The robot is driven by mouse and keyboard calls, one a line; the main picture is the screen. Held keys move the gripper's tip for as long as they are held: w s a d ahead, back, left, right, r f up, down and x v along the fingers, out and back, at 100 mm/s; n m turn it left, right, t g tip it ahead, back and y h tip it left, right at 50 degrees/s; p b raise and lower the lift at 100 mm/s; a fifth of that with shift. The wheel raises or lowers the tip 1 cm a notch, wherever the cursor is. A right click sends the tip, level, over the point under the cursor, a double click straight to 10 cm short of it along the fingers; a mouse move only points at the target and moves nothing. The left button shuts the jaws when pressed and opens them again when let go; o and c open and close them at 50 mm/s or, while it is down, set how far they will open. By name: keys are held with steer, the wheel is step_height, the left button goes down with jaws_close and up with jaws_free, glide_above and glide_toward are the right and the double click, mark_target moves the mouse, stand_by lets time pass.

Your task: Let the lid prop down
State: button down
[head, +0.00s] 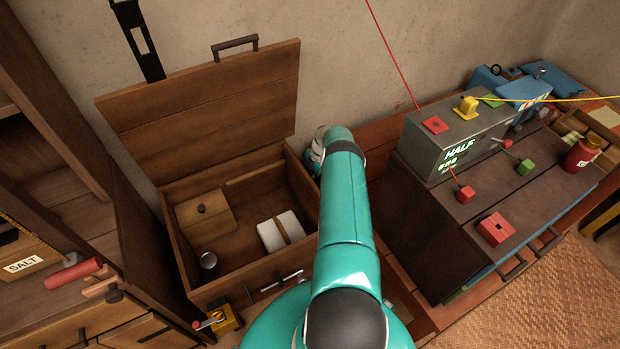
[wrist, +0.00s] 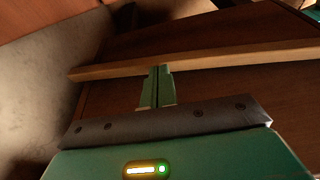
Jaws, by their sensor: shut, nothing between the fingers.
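A wooden chest (head: 184,244) stands with its plank lid (head: 215,100) raised and leaning back toward the wall. A dark handle (head: 235,44) is on the lid's top edge. A pale wooden strip (head: 255,172) lies along the chest's inner back; I cannot tell whether it is the lid prop. In the wrist view my gripper (wrist: 159,72) is shut and empty, its green fingertips close to a pale wooden edge (wrist: 215,60); contact is unclear. In the head view my arm hides the fingers, beside the chest's right side.
Inside the chest are a small wooden box (head: 205,220), a white block (head: 280,232) and a metal cup (head: 208,262). A black slotted strap (head: 138,40) hangs by the lid's left. A shelf cabinet (head: 60,180) stands left, a cluttered dark cabinet (head: 430,215) right.

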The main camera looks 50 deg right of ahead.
steer(key=w+v, duration=0.1)
steer(key=v, duration=1.1)
steer(key=shift+s+r, duration=0.4)
steer(key=shift+s, duration=0.05)
